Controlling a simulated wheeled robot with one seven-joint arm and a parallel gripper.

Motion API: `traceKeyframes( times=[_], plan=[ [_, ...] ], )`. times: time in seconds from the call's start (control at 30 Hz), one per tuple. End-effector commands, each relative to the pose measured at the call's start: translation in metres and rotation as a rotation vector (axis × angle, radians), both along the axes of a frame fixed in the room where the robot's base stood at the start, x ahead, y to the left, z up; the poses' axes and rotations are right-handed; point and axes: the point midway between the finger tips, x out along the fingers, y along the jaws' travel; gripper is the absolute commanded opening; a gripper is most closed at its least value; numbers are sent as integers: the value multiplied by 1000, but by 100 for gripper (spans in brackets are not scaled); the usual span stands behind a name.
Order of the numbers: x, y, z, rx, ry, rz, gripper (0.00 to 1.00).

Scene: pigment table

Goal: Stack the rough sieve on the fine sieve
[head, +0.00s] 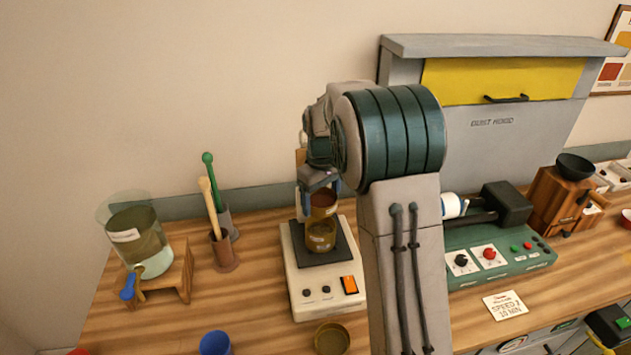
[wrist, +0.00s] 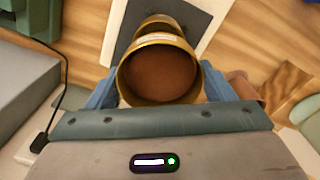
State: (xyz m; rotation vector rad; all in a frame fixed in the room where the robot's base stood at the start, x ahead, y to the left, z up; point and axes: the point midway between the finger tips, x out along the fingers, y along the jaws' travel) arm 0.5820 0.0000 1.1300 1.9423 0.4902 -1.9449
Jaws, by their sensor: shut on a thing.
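My gripper (head: 319,192) is shut on a brass sieve with a reddish-brown inside, which I take to be the rough sieve (head: 323,208). In the wrist view the rough sieve (wrist: 160,77) sits between the two blue fingers, its open top facing the camera. The other brass sieve, which I take to be the fine sieve (head: 321,238), stands on the dark plate of the shaker (head: 318,280), right below the held one. In the wrist view part of the fine sieve (wrist: 160,22) shows beyond it. I cannot tell whether the two touch. The labels are too small to read.
A shallow brass dish (head: 332,338) lies in front of the shaker, beside a blue cup (head: 215,343). A glass vessel on a wooden stand (head: 172,279) and tool holders (head: 224,250) stand left. A green control unit (head: 500,262) is on the right, behind my arm.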

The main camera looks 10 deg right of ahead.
Motion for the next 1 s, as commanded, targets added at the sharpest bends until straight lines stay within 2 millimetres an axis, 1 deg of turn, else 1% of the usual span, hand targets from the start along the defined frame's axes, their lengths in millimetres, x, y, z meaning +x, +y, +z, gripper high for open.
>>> traceKeyframes(
  times=[0.13,0.27,0.73,0.83,1.0],
  plan=[
    [0,0,-2,0,0,0,51],
    [0,0,-8,0,0,0,51],
    [0,0,-53,0,1,0,51],
    [0,0,-57,0,0,0,51],
    [0,0,-58,-1,0,0,51]
  ],
)
